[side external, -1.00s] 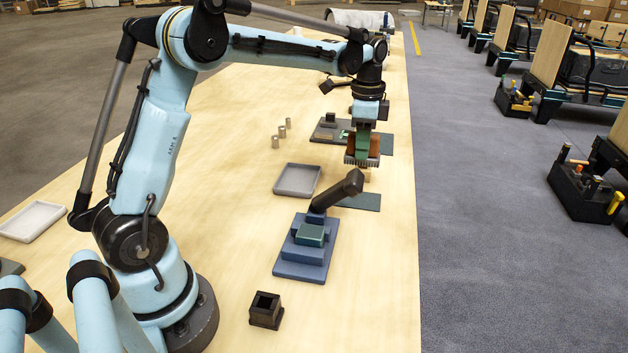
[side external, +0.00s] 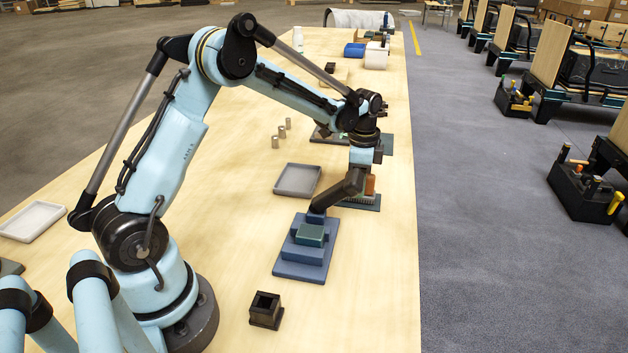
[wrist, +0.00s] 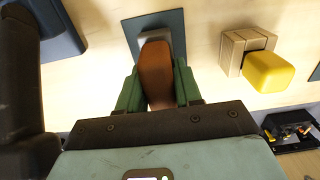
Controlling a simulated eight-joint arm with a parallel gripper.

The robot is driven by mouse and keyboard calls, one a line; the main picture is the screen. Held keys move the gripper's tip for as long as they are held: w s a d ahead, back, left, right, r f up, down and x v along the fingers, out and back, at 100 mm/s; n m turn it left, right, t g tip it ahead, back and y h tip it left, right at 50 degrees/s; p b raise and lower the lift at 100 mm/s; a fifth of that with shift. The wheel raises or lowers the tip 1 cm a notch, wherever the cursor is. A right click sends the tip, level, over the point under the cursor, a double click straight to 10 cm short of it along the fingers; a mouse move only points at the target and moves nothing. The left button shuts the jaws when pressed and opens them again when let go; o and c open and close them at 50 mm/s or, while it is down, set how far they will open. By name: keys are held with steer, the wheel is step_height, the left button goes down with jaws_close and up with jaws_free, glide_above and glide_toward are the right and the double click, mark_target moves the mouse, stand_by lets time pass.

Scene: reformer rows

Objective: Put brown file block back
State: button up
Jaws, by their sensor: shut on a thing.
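The brown file block (wrist: 156,72) is between the green fingers of my gripper (wrist: 158,84) in the wrist view. Its grey underside part (wrist: 154,38) faces the dark teal mat (wrist: 177,28). In the side view the brown block (side external: 370,184) is low at the mat (side external: 368,206), with its grey bristled bottom at or just above the mat; I cannot tell if it touches. My gripper is shut on the block, its fingers mostly hidden behind a black lever in the side view.
The black lever (side external: 338,192) rises from the blue stepped fixture (side external: 300,268), close to my gripper. A wooden block (wrist: 236,48) with a yellow block (wrist: 268,72) lies right of the mat in the wrist view. A grey tray (side external: 297,180) stands left.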

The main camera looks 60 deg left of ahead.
steer(key=shift+f, duration=0.1)
steer(key=o, duration=1)
step_height(320, 180, up, 12)
steer(key=shift+f, duration=0.25)
steer(key=s+d+r+n+t, duration=0.1)
steer(key=s+d, duration=0.1)
steer(key=s+d+r+n+t, duration=0.1)
steer(key=s+r, duration=0.1)
steer(key=s, duration=0.1)
steer(key=s+d+r+n+t, duration=0.1)
steer(key=s+d+n, duration=0.1)
steer(key=s, duration=0.1)
steer(key=shift+s+d+r, duration=0.1)
steer(key=shift+d+r, duration=0.15)
steer(key=shift+d, duration=0.1)
steer(key=s+d+f+n+t, duration=0.4)
steer(key=s+n, duration=0.1)
steer(key=s, duration=0.4)
steer(key=shift+s+d+f, duration=0.15)
steer(key=shift+s+f, duration=0.05)
steer(key=shift+s, duration=0.05)
